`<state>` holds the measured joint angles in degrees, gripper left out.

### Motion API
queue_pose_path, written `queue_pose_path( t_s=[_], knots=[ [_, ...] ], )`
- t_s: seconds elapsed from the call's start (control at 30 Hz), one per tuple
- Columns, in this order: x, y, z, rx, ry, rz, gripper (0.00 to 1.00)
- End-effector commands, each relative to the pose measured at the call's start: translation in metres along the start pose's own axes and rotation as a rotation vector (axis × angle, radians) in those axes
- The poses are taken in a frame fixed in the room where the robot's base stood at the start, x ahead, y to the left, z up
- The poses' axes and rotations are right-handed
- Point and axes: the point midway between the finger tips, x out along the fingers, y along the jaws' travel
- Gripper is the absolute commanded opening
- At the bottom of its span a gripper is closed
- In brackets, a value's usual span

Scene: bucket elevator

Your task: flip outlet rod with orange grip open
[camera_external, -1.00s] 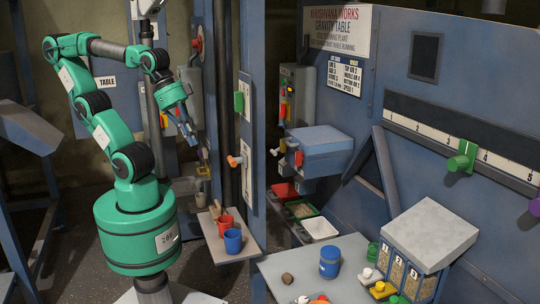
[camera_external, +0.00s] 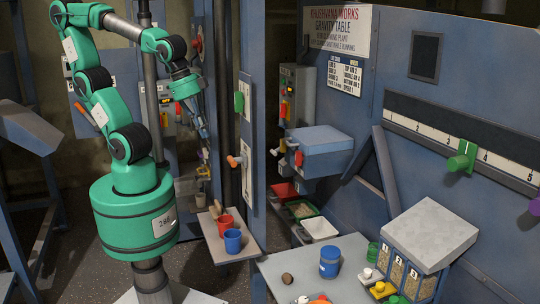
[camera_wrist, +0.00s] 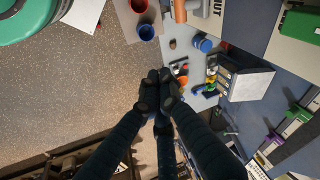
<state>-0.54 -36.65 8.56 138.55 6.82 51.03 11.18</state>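The outlet rod with its orange grip (camera_external: 234,160) sticks out of a white slotted plate on the blue post in the external view. The grip points left, roughly level.
A small shelf (camera_external: 226,254) with a red cup (camera_external: 225,223) and a blue cup (camera_external: 233,241) sits below the grip. A green grip (camera_external: 239,101) is higher on the post. A blue box (camera_external: 318,140) and a table (camera_external: 345,290) with small items lie to the right.

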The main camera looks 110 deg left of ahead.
Motion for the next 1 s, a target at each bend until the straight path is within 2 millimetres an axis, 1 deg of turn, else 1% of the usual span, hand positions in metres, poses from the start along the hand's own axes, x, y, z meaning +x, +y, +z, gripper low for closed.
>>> queue_pose_path(
  t_s=[0.03,0.4,1.0],
  knots=[
    [-0.005,-0.004,-0.003,0.023,-0.020,-0.002,0.00],
    [-0.009,-0.027,-0.015,0.214,-0.142,-0.020,0.00],
    [-0.012,-0.059,-0.021,0.521,-0.329,-0.002,0.00]
  ],
)
